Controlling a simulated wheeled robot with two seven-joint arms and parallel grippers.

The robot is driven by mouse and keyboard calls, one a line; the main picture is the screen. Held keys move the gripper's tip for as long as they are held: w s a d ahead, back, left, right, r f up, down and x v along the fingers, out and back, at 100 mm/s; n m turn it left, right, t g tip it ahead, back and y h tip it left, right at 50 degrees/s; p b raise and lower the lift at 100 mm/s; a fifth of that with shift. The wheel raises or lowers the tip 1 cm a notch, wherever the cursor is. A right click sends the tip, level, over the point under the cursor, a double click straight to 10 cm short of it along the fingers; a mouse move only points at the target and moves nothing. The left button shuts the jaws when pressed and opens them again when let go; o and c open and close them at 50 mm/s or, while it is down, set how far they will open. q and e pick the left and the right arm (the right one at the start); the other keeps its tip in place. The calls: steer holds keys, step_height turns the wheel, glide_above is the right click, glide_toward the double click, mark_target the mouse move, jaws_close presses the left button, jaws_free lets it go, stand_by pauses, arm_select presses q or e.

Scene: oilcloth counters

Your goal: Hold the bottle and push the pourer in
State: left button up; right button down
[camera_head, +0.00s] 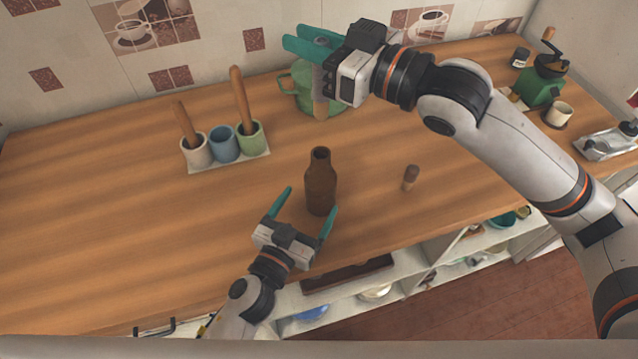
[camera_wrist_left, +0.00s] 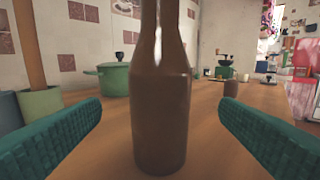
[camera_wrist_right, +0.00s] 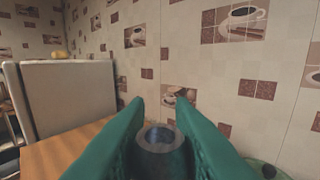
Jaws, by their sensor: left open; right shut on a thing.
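The brown bottle (camera_head: 320,185) stands upright on the counter with its mouth open. My left gripper (camera_head: 311,202) is open, its fingers low and on either side of the bottle. In the left wrist view the bottle (camera_wrist_left: 160,110) is between the fingers with gaps on both sides. My right gripper (camera_head: 296,37) is raised at the back and shut on a tan rod (camera_head: 320,103) that hangs down. In the right wrist view the rod's end shows as a ring with a dark blue middle (camera_wrist_right: 160,138). I cannot tell whether it is the pourer. A small brown stub (camera_head: 411,178) stands right of the bottle.
A rack (camera_head: 235,161) with three cups, two holding wooden sticks, stands at the back left. A green pot (camera_head: 302,92) is behind, partly hidden by my right gripper. A green grinder (camera_head: 541,88) and a cup (camera_head: 559,113) are at the right. The counter between is mostly clear.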

mark_target(325, 178)
arm_select(q)
steer(key=x, duration=0.8)
steer(key=shift+w, duration=0.15)
steer(key=c, duration=1.5)
steer(key=shift+o, duration=0.2)
arm_select(e)
steer(key=shift+m+t+h, duration=0.5)
steer(key=shift+m+t, duration=0.1)
steer(key=shift+t, duration=0.2)
step_height(325, 178, down, 12)
steer(key=shift+w+r, duration=0.1)
